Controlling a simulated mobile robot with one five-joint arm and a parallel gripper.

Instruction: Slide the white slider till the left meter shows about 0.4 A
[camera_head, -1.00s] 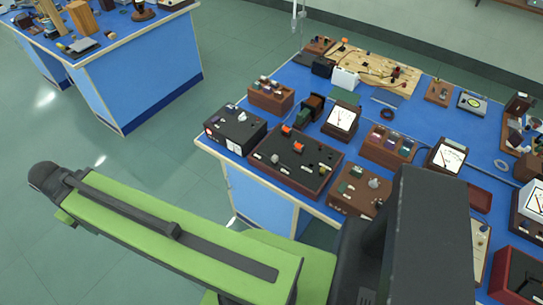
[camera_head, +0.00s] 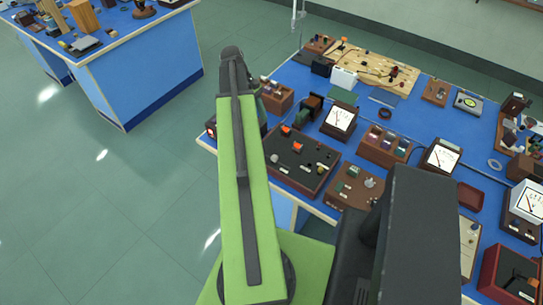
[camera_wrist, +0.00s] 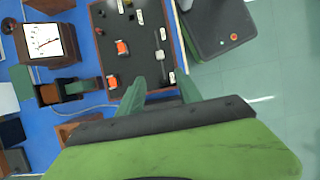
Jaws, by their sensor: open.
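A dark-topped panel in a wooden frame (camera_head: 296,166) lies near the bench's front edge, with orange knobs and small white pieces on it. It also shows in the wrist view (camera_wrist: 143,60). I cannot tell for sure which small white piece is the white slider. My gripper (camera_wrist: 160,90) is open and empty, its two green fingers apart over the panel's near end; contact cannot be told. The left meter (camera_head: 340,118) stands behind the panel and shows at left in the wrist view (camera_wrist: 42,40); its reading is too small to read. My gripper is not distinguishable in the head view.
A second meter (camera_head: 442,156) stands to the right. A wooden box with a knob (camera_head: 354,187) sits right of the panel. Floor is free left of the bench.

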